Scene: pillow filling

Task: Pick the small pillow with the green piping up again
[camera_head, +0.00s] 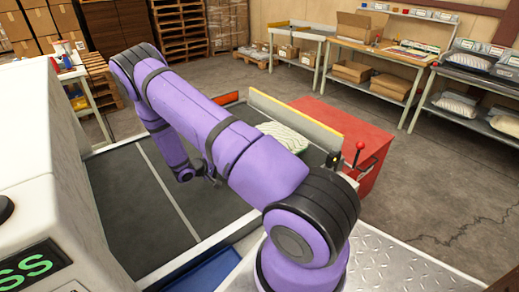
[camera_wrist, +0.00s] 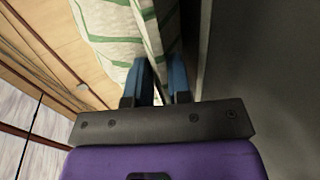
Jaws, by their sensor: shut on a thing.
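A white pillow with green stripes (camera_head: 286,138) shows in the head view past my purple arm, by the long white and yellow rail. My arm hides part of it. In the wrist view, the striped pillow cloth (camera_wrist: 112,28) fills the top left, and its edge runs down between the two blue fingers of my gripper (camera_wrist: 162,80). The fingers are close together and shut on that edge. In the head view my gripper is mostly hidden behind my own arm. I cannot make out the green piping clearly.
A dark conveyor belt (camera_head: 130,205) lies left of my arm, largely bare. A white machine (camera_head: 50,150) with a green display stands at the left.

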